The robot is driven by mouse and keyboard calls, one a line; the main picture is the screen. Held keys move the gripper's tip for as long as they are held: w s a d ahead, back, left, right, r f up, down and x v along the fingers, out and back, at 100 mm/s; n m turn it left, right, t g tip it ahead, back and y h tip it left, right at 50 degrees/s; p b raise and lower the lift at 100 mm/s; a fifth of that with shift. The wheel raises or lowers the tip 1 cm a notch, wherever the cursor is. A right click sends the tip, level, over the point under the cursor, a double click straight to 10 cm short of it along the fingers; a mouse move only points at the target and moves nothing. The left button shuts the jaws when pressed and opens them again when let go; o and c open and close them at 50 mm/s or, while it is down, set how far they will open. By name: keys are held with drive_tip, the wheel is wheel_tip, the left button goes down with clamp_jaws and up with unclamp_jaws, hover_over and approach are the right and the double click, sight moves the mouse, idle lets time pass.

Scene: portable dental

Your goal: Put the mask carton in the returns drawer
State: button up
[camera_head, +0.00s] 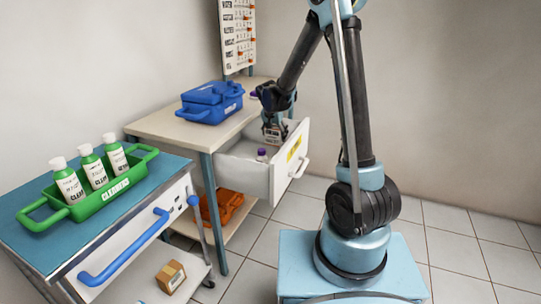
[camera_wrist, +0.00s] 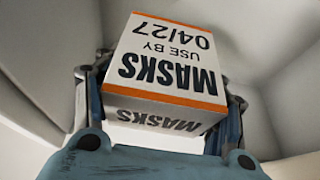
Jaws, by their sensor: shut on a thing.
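The mask carton (camera_wrist: 170,62) is white with orange edges and reads "MASKS USE BY 04/27". It fills the middle of the wrist view, between both fingers of my gripper (camera_wrist: 160,112), which is shut on it. In the head view my gripper (camera_head: 274,126) points down into an open white drawer (camera_head: 257,182) with a yellow label on its front. The carton is small there and partly hidden by the fingers and drawer front. Pale drawer walls surround it in the wrist view. I cannot tell whether it touches the drawer floor.
A purple-capped bottle (camera_head: 262,155) stands in the drawer near the carton. A blue case (camera_head: 211,102) sits on the bench above. A green caddy (camera_head: 90,190) of bottles is on the blue-topped cart (camera_head: 38,252) at left. An orange case (camera_head: 222,207) and a brown box (camera_head: 171,276) sit lower down.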

sight(273, 131)
drive_tip(key=shift+d+f, duration=0.15)
drive_tip(key=shift+f, duration=3.55)
drive_tip(key=o, duration=1.1)
drive_tip(key=v, duration=1.1)
drive_tip(key=shift+s+r, duration=0.1)
drive_tip(key=shift+r, duration=0.35)
